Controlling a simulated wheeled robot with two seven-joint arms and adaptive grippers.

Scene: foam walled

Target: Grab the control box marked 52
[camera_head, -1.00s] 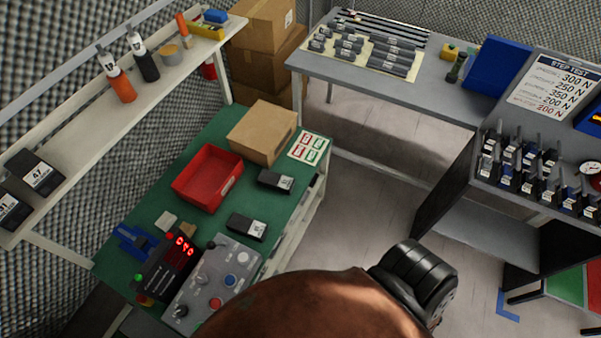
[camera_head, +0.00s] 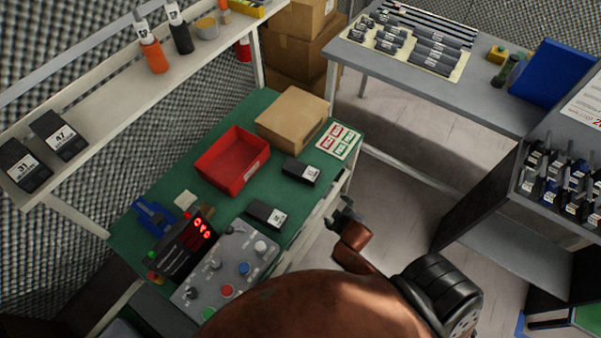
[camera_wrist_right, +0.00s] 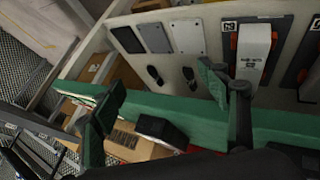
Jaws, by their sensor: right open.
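Two small black boxes with white labels lie on the green bench top (camera_head: 180,170). One box (camera_head: 300,171) is by the red tray and the cardboard box; the other (camera_head: 267,214) is nearer, above the grey control panel. Their numbers are too small to read surely. Two more black boxes on the white shelf read 31 (camera_head: 24,168) and 47 (camera_head: 58,135). My right gripper (camera_head: 344,212) is open and empty, just off the bench's right edge, apart from both boxes. In the right wrist view its green-padded fingers (camera_wrist_right: 162,92) are spread, with a black box (camera_wrist_right: 161,131) beyond them.
A red tray (camera_head: 232,160), a cardboard box (camera_head: 291,117) and a sign card (camera_head: 338,141) occupy the bench's far end. A grey button panel (camera_head: 228,268) and a red-digit display (camera_head: 182,246) stand at the near end. Free floor lies right of the bench.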

